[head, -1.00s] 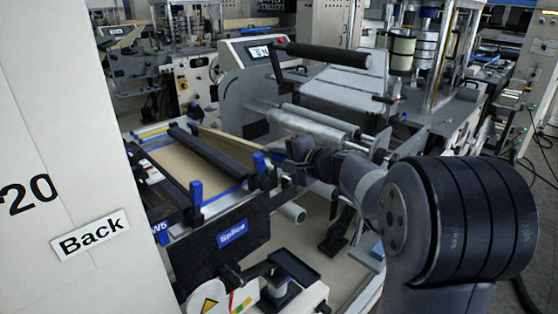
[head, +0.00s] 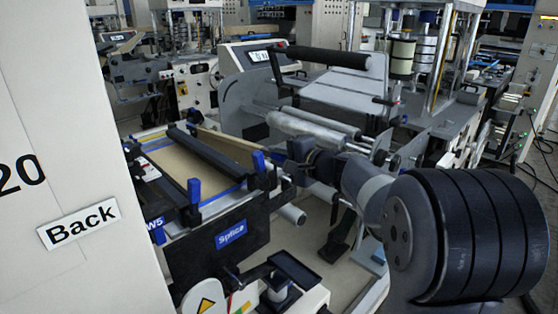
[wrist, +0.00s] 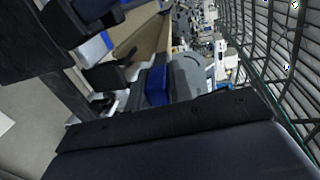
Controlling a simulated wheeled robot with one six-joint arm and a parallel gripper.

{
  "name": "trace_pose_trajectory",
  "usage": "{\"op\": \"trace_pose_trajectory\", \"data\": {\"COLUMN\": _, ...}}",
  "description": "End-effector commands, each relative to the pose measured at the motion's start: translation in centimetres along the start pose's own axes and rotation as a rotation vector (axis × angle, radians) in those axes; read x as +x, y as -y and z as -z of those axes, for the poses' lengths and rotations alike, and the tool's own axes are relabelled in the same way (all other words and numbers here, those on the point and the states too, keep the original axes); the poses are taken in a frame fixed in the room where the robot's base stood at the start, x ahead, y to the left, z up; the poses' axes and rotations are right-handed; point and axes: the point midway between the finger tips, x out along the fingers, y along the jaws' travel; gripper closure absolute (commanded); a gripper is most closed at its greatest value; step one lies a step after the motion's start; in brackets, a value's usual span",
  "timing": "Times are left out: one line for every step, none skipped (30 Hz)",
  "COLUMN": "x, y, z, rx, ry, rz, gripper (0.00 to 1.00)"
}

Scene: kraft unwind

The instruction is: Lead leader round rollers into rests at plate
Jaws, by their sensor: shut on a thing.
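The splice plate (head: 198,213) is a dark table with a kraft-coloured top, blue end blocks and a "Splice" label, left of centre in the head view. A long black roller (head: 207,153) crosses it. The brown kraft leader (head: 228,143) stretches as a strip behind that roller towards my gripper (head: 284,160), at the plate's right end. My gripper is shut on the leader; its fingertips are small and partly hidden by my wrist. The wrist view shows the brown leader (wrist: 150,32) and a blue block (wrist: 157,86) close by. I cannot make out the leader's held end.
A white cabinet with a "Back" sign (head: 78,225) stands close at left. Behind the plate is a grey machine with rollers (head: 310,130) and a black bar (head: 330,56). A black tray (head: 294,270) stands in front. Some floor (head: 315,240) is bare beneath my arm.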

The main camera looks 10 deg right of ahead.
Motion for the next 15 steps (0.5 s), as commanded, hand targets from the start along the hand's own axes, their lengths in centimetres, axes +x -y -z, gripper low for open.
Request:
{"op": "trace_pose_trajectory", "data": {"x": 0.05, "y": -0.49, "z": 0.06, "rx": 0.001, "ry": -0.002, "rz": -0.001, "gripper": 1.00}}
{"op": "trace_pose_trajectory", "data": {"x": 0.05, "y": -0.48, "z": 0.06, "rx": 0.001, "ry": -0.002, "rz": 0.001, "gripper": 1.00}}
{"op": "trace_pose_trajectory", "data": {"x": 0.05, "y": -0.48, "z": 0.06, "rx": 0.001, "ry": -0.002, "rz": 0.005, "gripper": 1.00}}
{"op": "trace_pose_trajectory", "data": {"x": 0.04, "y": -0.48, "z": 0.05, "rx": 0.001, "ry": -0.002, "rz": 0.007, "gripper": 1.00}}
{"op": "trace_pose_trajectory", "data": {"x": 0.04, "y": -0.48, "z": 0.05, "rx": 0.001, "ry": -0.001, "rz": 0.010, "gripper": 1.00}}
{"op": "trace_pose_trajectory", "data": {"x": 0.03, "y": -0.48, "z": 0.05, "rx": 0.001, "ry": -0.001, "rz": 0.013, "gripper": 1.00}}
{"op": "trace_pose_trajectory", "data": {"x": 0.02, "y": -0.47, "z": 0.04, "rx": 0.001, "ry": -0.001, "rz": 0.015, "gripper": 1.00}}
{"op": "trace_pose_trajectory", "data": {"x": 0.02, "y": -0.47, "z": 0.04, "rx": 0.001, "ry": -0.001, "rz": 0.018, "gripper": 1.00}}
{"op": "trace_pose_trajectory", "data": {"x": 0.01, "y": -0.46, "z": 0.03, "rx": 0.001, "ry": -0.001, "rz": 0.021, "gripper": 1.00}}
{"op": "trace_pose_trajectory", "data": {"x": 0.00, "y": -0.46, "z": 0.03, "rx": 0.001, "ry": -0.001, "rz": 0.024, "gripper": 1.00}}
{"op": "trace_pose_trajectory", "data": {"x": -0.01, "y": -0.45, "z": 0.02, "rx": 0.000, "ry": 0.000, "rz": 0.026, "gripper": 1.00}}
{"op": "trace_pose_trajectory", "data": {"x": -0.02, "y": -0.44, "z": 0.02, "rx": 0.000, "ry": 0.000, "rz": 0.030, "gripper": 1.00}}
{"op": "trace_pose_trajectory", "data": {"x": -0.03, "y": -0.43, "z": 0.01, "rx": 0.000, "ry": 0.000, "rz": 0.032, "gripper": 1.00}}
{"op": "trace_pose_trajectory", "data": {"x": -0.04, "y": -0.42, "z": 0.00, "rx": 0.000, "ry": 0.000, "rz": 0.035, "gripper": 1.00}}
{"op": "trace_pose_trajectory", "data": {"x": -0.05, "y": -0.40, "z": 0.00, "rx": 0.000, "ry": 0.000, "rz": 0.039, "gripper": 1.00}}
